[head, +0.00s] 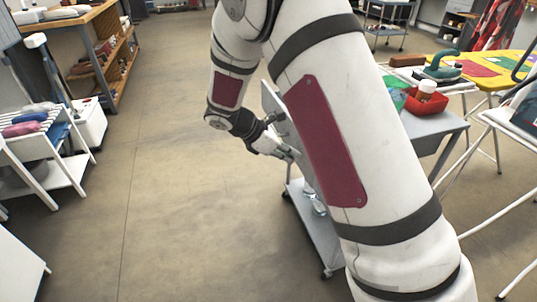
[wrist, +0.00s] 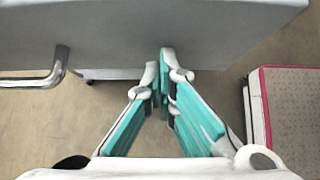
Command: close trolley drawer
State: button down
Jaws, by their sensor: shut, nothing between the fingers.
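The grey trolley (head: 442,127) stands behind my arm in the head view, and my arm hides much of it. A grey panel (head: 281,119), which looks like the drawer front, shows left of my arm. In the wrist view a broad grey panel (wrist: 200,28) spans the top, with a metal bar handle (wrist: 40,80) at its left. My gripper (wrist: 160,68) is shut and empty, right of the handle. Its fingertips overlap the panel's lower edge; I cannot tell whether they touch it. In the head view my gripper (head: 289,153) is beside the panel. How far the drawer is out is hidden.
The trolley's lower shelf (head: 318,238) is near the floor. A red bin (head: 426,103) is on its top. A yellow table (head: 490,68) stands to the right and a white rack (head: 45,140) to the left. The middle floor is clear.

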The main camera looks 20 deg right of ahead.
jog(key=d+p, duration=0.2)
jog(key=d, duration=1)
jog(key=shift+d, duration=0.5)
jog(key=a+p, duration=0.1)
jog(key=a, duration=0.3)
jog(key=shift+a, duration=0.35)
jog(key=p+v, duration=0.2)
jog(key=v, duration=0.8)
